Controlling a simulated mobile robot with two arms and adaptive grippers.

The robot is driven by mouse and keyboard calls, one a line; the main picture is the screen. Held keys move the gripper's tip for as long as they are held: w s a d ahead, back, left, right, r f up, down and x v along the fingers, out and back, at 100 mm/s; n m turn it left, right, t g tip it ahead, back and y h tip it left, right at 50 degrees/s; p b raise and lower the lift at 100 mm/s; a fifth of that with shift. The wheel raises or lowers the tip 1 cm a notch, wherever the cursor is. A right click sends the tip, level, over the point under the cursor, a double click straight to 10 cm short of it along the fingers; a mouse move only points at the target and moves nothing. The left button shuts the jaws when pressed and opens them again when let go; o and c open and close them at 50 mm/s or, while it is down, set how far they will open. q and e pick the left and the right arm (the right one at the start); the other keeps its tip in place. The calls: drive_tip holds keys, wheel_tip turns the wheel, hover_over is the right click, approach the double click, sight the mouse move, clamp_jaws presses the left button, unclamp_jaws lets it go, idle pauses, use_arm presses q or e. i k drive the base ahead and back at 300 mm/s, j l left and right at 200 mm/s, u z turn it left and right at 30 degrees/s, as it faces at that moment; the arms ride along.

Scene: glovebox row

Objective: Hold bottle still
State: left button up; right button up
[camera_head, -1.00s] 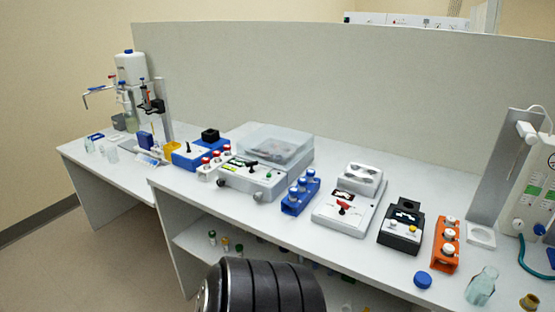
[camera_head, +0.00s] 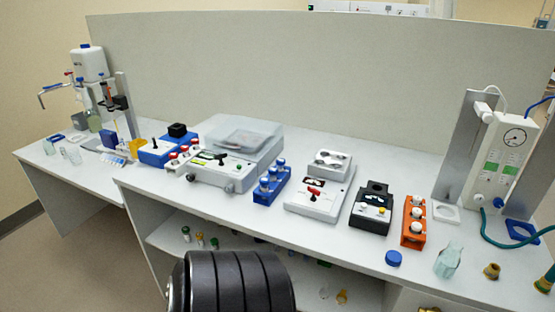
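A clear glass bottle (camera_head: 448,260) with a faint green tint stands uncapped near the front right edge of the bench. A round blue cap (camera_head: 393,258) lies to its left on the bench. A small brown stopper-like piece (camera_head: 491,271) sits to its right. Which bottle the task means cannot be told from the view. Neither of my grippers shows; only a black ribbed part of my own body is at the bottom centre, well left of the bottle.
The white bench (camera_head: 330,240) holds a white device with a gauge (camera_head: 505,150), an orange vial rack (camera_head: 414,222), a black instrument (camera_head: 371,207), a blue vial rack (camera_head: 270,183) and a lidded centrifuge-like box (camera_head: 235,150). A green hose lies at the right. A tall grey panel closes the back.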

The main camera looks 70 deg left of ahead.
sight(446, 265)
drive_tip(key=u, duration=1.4)
